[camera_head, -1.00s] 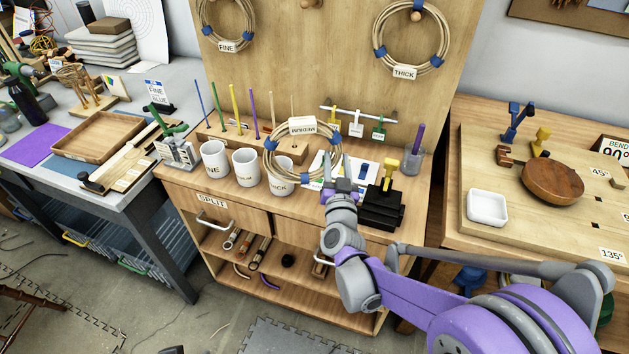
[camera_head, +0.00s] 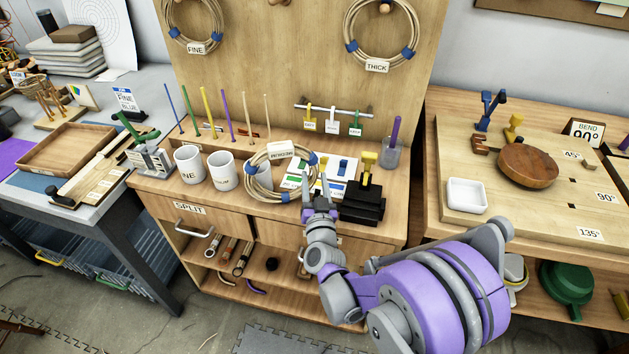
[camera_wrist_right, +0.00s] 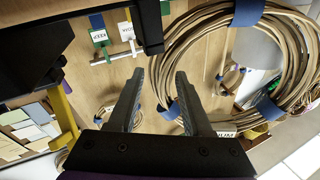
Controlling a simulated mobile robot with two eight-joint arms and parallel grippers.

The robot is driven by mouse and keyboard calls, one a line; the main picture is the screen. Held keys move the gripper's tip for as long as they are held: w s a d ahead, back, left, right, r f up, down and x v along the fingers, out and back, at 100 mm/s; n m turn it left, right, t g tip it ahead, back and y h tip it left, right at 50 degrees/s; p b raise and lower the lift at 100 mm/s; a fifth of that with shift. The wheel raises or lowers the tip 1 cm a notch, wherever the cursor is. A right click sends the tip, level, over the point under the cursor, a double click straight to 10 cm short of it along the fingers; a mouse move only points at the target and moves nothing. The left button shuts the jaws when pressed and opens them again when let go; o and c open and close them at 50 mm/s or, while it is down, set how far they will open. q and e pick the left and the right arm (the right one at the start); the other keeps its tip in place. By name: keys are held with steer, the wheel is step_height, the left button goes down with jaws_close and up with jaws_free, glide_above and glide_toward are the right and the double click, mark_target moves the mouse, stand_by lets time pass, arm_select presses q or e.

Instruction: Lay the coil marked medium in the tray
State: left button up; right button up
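The coil marked medium (camera_head: 282,150) is a tan cane ring with blue bands and an upside-down label. It stands tilted in front of the thick mug on the cabinet top; I cannot tell what its lower edge rests on. My right gripper (camera_head: 315,182) is at the coil's right side. In the right wrist view, the fingers (camera_wrist_right: 160,82) are apart, with the coil (camera_wrist_right: 202,40) at the right finger and a blue band showing in the gap. The wooden tray (camera_head: 66,148) lies empty on the left bench. My left gripper is out of view.
White mugs (camera_head: 189,164) stand left of the coil. A black block with a yellow handle (camera_head: 362,202) is close right of my gripper. Fine (camera_head: 196,25) and thick (camera_head: 382,30) coils hang on the board. A green-handled tool (camera_head: 150,158) stands between mugs and tray.

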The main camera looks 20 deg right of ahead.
steer(key=o, duration=0.3)
steer(key=shift+r, duration=0.15)
